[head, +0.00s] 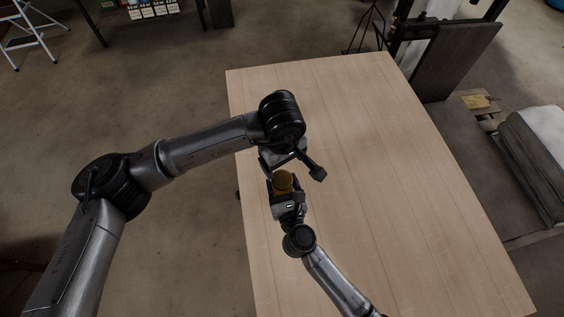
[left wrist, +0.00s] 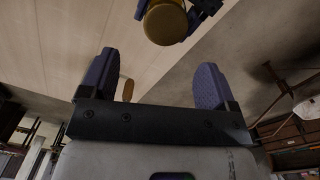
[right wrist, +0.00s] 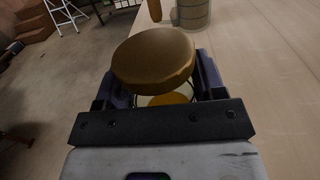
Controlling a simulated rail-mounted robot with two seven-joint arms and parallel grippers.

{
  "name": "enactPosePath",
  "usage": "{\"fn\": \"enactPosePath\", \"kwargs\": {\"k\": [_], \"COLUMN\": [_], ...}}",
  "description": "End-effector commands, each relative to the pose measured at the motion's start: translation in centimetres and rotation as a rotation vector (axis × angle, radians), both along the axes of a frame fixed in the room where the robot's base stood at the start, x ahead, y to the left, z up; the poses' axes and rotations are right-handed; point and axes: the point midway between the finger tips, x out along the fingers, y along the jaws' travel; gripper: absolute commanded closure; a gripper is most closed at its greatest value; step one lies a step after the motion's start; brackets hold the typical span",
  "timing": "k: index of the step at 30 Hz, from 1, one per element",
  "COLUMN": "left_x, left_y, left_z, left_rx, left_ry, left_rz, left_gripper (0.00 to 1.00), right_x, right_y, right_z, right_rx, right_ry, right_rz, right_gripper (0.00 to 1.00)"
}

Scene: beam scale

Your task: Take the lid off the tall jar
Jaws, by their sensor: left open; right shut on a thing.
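The jar (right wrist: 165,99) is clear with something yellow-orange inside. Its wide brown lid (right wrist: 153,58) sits on top and hides most of it in the right wrist view. The lid shows in the head view (head: 282,181) and at the top of the left wrist view (left wrist: 165,25). My right gripper (right wrist: 157,88) is shut on the jar below the lid, near the table's left edge. My left gripper (left wrist: 153,80) is open and empty, a little beyond the lid and apart from it. In the head view its fingers are partly hidden by its own wrist.
The wooden table (head: 370,180) is clear to the right. A banded pale cylinder (right wrist: 192,14) and a brown rod-like thing (right wrist: 155,10) stand beyond the jar, both cut off by the frame. A small brown thing (left wrist: 128,90) shows between my left fingers, farther off.

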Motion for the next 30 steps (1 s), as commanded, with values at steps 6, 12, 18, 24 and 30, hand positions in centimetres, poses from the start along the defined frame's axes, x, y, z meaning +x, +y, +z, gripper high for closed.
{"fn": "enactPosePath", "kwargs": {"k": [6, 12, 18, 24, 30], "left_x": [-0.4, -0.5, -0.5, -0.5, -0.4], "left_y": [0.2, 0.3, 0.3, 0.3, 0.2], "left_z": [0.1, -0.3, -2.7, -5.3, -7.1], "left_rx": [0.015, 0.021, 0.02, 0.021, 0.02], "left_ry": [0.015, 0.019, 0.021, 0.02, 0.018], "left_rz": [-0.251, -0.368, -0.387, -0.386, -0.385], "left_gripper": [0.18, 0.18, 0.18, 0.18, 0.18], "right_x": [0.0, 0.0, 0.0, 0.0, 0.0], "right_y": [0.0, 0.0, 0.0, 0.0, 0.0], "right_z": [0.0, 0.0, 0.0, 0.0, 0.0], "right_rx": [0.0, 0.0, 0.0, 0.0, 0.0], "right_ry": [0.0, 0.0, 0.0, 0.0, 0.0], "right_rz": [0.0, 0.0, 0.001, 0.001, 0.001], "right_gripper": [1.0, 1.0, 1.0, 1.0, 1.0]}}
